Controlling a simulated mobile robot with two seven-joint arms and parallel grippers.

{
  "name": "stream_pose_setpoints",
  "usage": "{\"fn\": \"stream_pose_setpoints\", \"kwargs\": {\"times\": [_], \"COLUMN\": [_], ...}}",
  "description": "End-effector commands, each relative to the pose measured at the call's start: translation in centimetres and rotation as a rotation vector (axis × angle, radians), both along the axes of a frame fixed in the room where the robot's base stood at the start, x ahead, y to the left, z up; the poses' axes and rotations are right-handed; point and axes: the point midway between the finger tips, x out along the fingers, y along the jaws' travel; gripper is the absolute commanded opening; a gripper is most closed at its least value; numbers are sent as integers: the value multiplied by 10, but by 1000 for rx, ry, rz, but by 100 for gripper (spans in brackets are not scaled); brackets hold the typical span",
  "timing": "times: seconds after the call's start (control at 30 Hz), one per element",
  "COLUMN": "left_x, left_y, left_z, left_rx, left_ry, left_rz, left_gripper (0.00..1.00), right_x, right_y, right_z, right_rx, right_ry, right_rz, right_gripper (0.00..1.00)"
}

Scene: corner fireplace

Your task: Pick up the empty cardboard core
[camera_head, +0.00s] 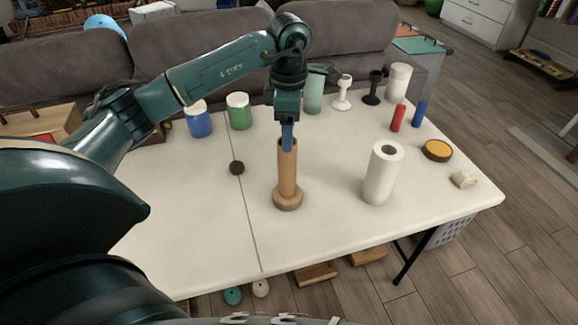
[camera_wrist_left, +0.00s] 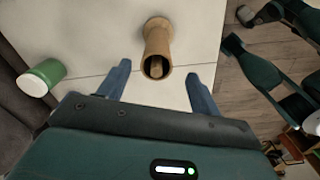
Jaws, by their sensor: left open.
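The cardboard core (camera_head: 288,172) is a brown tube standing upright on a round wooden base (camera_head: 288,203) on the white table. In the left wrist view the core (camera_wrist_left: 158,38) shows its open end, with a wooden post visible inside. My left gripper (camera_head: 288,142) points down at the core's top, and its fingers hide part of the rim in the head view. In the left wrist view its two fingers (camera_wrist_left: 157,75) are spread, one on each side of the core's open end, with gaps on both sides.
A white paper roll (camera_head: 381,175) stands right of the core. A small dark disc (camera_head: 236,168) lies left. Blue (camera_head: 198,121) and green (camera_head: 239,113) jars stand behind. The front left table is clear.

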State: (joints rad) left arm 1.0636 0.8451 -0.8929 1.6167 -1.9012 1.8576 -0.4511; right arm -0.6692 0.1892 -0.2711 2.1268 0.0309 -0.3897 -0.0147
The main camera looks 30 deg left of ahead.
Motion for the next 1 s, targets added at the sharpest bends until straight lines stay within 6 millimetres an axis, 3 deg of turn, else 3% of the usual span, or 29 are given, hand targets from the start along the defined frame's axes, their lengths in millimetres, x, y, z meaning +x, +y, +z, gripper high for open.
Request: {"fn": "stream_pose_setpoints", "kwargs": {"times": [0.1, 0.37, 0.6, 0.93, 1.0], "left_x": [0, 0, 0, 1, 1], "left_y": [0, 1, 5, 5, 5], "left_z": [-19, -38, -73, -81, -81], "left_rx": [-1, -2, -3, -3, -3], "left_ry": [3, 2, 1, -2, -2], "left_rz": [1, 0, 0, 0, 0], "left_gripper": [64, 64, 64, 64, 58], "right_x": [-1, -2, -1, -2, -2], "right_y": [-1, -4, -7, -6, -6], "right_z": [-1, -3, 1, -1, -1], "right_rx": [-4, -10, -9, -7, -7], "right_ry": [6, 19, 25, 31, 30], "right_rz": [-1, -9, -23, -26, -26], "right_gripper": [95, 95, 95, 95, 95]}}
